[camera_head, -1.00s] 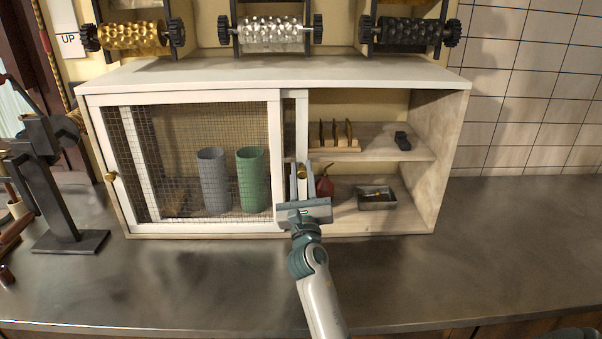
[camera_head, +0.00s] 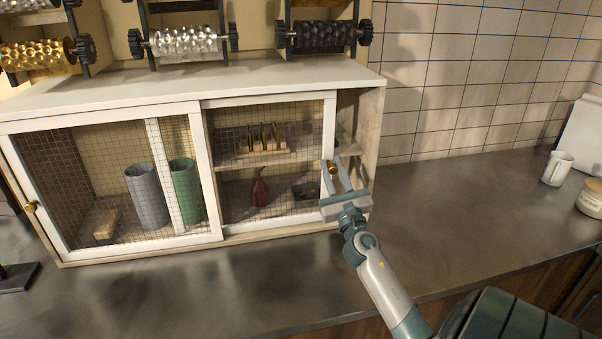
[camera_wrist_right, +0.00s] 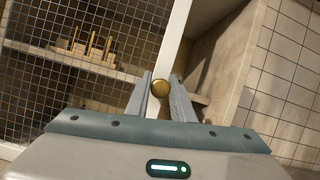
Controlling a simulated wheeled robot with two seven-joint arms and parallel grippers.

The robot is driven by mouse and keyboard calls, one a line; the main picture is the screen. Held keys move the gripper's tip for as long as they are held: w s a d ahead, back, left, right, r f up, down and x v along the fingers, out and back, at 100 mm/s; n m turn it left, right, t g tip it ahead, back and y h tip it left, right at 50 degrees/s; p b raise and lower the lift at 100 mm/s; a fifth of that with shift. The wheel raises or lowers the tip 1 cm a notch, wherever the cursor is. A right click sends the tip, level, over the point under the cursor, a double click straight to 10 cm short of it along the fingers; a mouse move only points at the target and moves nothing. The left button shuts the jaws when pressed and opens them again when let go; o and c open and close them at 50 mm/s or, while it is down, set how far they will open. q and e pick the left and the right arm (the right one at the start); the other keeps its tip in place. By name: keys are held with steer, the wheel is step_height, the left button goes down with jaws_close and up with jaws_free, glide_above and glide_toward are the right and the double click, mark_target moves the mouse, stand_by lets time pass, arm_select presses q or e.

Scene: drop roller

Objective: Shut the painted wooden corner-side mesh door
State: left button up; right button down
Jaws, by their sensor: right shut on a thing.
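The corner-side mesh door (camera_head: 329,125) is a white painted wooden sliding frame with wire mesh, in the right half of the cabinet. A narrow open gap stands between its right edge and the cabinet's right side wall (camera_head: 366,140). My right gripper (camera_head: 337,166) is shut on the door's small brass knob (camera_head: 333,170), low on the right stile. In the right wrist view the knob (camera_wrist_right: 160,88) sits between the two fingertips (camera_wrist_right: 161,84). The other mesh door (camera_head: 205,165) covers the left half. My left gripper is not in view.
Behind the mesh stand a grey cylinder (camera_head: 147,197), a green cylinder (camera_head: 185,190), a red bottle (camera_head: 260,190) and a wooden rack (camera_head: 262,145). The metal counter (camera_head: 460,200) is clear to the right, up to a white mug (camera_head: 557,168) and a jar (camera_head: 590,197).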

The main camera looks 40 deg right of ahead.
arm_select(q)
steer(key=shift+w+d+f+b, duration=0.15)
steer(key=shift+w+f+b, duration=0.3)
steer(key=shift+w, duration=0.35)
arm_select(e)
steer(key=s+d, duration=0.3)
steer(key=d, duration=0.2)
steer(key=shift+s+d, duration=0.15)
steer(key=shift+d, duration=0.05)
steer(key=c, duration=1.5)
jaws_free()
steer(key=shift+c, duration=0.2)
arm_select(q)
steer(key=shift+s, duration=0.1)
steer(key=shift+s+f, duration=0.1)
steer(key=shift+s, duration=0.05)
arm_select(e)
steer(key=shift+s+a+f, duration=0.1)
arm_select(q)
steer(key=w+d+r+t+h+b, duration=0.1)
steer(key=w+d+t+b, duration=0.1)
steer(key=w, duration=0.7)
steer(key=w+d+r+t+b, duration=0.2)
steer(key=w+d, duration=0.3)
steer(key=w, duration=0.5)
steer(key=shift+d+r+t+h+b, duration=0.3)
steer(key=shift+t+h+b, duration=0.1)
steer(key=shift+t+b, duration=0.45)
arm_select(e)
steer(key=v, duration=1.7)
